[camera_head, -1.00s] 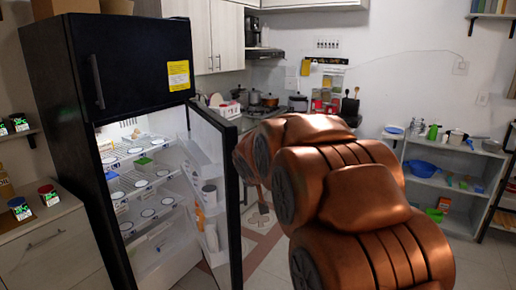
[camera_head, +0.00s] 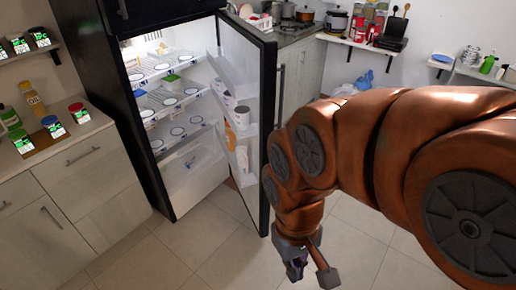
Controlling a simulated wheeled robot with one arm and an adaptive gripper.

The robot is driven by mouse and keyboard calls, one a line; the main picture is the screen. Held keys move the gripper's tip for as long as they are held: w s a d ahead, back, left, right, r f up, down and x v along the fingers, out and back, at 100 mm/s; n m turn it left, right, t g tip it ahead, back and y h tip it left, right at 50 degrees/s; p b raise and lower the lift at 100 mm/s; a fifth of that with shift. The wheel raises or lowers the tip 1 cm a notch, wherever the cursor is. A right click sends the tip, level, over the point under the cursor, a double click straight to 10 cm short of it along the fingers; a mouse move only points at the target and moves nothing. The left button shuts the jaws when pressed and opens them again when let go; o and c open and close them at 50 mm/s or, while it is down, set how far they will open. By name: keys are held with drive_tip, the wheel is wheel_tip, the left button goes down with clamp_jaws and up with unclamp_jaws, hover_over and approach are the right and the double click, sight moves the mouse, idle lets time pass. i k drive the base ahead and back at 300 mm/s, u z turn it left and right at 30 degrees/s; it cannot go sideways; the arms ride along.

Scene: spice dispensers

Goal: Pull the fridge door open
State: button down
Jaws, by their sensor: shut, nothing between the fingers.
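The black fridge (camera_head: 88,100) stands at the left with its lower door (camera_head: 268,130) swung wide open toward the right. My gripper (camera_head: 297,265) hangs at the end of my copper arm, just right of the door's lower free edge, pointing down. It is shut and empty. My arm passes close to the door's outer side; I cannot tell whether they touch. The door's outer face and handle are mostly out of sight.
A wooden cabinet (camera_head: 75,175) with spice jars on top stands left of the fridge. A counter (camera_head: 300,32) with pots is behind the door. A wall shelf (camera_head: 358,44) is at the back. The tiled floor (camera_head: 150,255) in front of the fridge is clear.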

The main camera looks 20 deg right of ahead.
sight(246, 66)
drive_tip(key=u, duration=0.2)
drive_tip(key=i, duration=0.7)
drive_tip(key=u, duration=0.9)
drive_tip(key=i, duration=0.3)
drive_tip(key=u, duration=0.25)
